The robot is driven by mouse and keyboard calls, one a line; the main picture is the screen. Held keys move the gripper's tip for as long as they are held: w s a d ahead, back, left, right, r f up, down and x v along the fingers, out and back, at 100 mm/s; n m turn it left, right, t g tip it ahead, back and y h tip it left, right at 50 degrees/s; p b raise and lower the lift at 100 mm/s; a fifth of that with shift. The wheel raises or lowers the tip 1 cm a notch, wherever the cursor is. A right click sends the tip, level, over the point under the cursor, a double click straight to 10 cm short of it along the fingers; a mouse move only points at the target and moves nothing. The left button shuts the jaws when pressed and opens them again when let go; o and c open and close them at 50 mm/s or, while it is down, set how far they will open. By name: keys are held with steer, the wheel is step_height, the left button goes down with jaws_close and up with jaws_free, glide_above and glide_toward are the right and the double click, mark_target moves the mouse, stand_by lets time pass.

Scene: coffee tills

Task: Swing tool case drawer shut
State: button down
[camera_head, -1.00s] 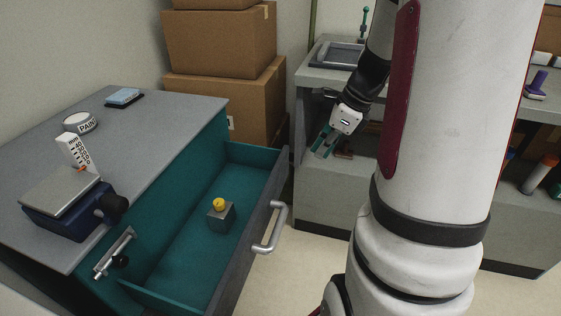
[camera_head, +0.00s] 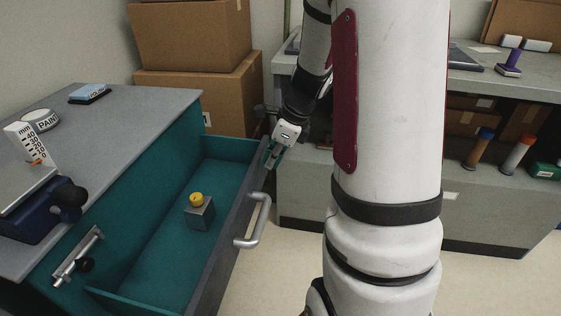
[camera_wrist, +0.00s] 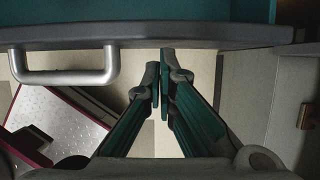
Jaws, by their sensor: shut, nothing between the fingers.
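The tool case drawer (camera_head: 222,262) is pulled out of the grey-topped case (camera_head: 140,125), showing its teal inside. A grey block with a yellow knob (camera_head: 200,212) sits in it. The drawer's silver handle (camera_head: 262,222) is on its front panel. My gripper (camera_head: 271,164) is shut and empty, beside the far end of the drawer front. In the wrist view the closed fingertips (camera_wrist: 164,75) point at the drawer front (camera_wrist: 190,35), right of the handle (camera_wrist: 65,77). A small gap seems to lie between the fingertips and the panel; contact cannot be told for certain.
Cardboard boxes (camera_head: 195,95) are stacked behind. A grey shelf bench (camera_head: 400,195) stands right. Floor before the drawer is open.

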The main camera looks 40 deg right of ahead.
steer(key=shift+w+a, duration=0.15)
steer(key=w+a+p, duration=1)
steer(key=w+a, duration=0.2)
steer(key=w, duration=0.5)
steer(key=shift+a, duration=0.25)
steer(key=shift+w, duration=0.1)
